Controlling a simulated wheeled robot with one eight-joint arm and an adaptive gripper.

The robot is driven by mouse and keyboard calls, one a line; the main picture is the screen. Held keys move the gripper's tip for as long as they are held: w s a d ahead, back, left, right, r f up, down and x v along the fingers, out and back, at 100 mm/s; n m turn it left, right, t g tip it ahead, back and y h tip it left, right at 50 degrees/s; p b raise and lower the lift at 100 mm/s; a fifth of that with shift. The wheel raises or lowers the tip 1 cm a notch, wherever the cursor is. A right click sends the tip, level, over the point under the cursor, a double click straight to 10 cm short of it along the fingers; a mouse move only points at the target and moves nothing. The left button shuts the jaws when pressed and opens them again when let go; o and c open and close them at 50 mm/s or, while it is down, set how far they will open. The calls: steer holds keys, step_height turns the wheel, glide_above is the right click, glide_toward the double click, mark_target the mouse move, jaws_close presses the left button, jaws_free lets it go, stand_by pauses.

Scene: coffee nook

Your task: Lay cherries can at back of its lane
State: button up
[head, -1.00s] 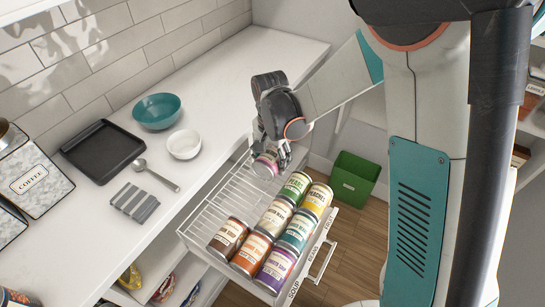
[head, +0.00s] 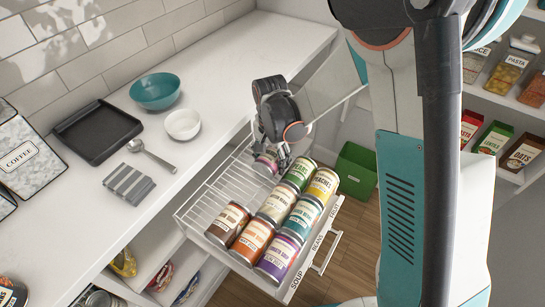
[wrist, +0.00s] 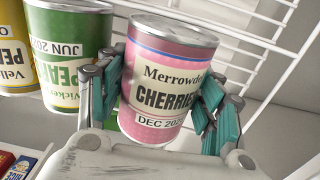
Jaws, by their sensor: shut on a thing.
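The pink cherries can (wrist: 160,85), marked DEC, is held between the teal finger pads of my gripper (wrist: 168,92) in the wrist view. In the head view my gripper (head: 273,155) is over the far end of the pulled-out wire drawer (head: 208,196), and the can (head: 264,163) shows only partly below it. The can is behind the green pears can (head: 299,173), which also shows beside it in the wrist view (wrist: 70,50). I cannot tell whether the can touches the drawer's wires.
Several cans lie in lanes towards the drawer's labelled front (head: 310,257). The drawer's back part is bare wire. A green bin (head: 355,170) stands beyond the drawer. The counter holds a teal bowl (head: 155,91), a white bowl (head: 183,124) and a black tray (head: 97,133).

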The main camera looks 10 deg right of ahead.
steer(key=shift+f, duration=0.1)
steer(key=o, duration=1.5)
steer(key=shift+c, duration=0.2)
steer(key=o, duration=0.4)
steer(key=shift+r+p, duration=3.3)
steer(key=shift+r, duration=1.75)
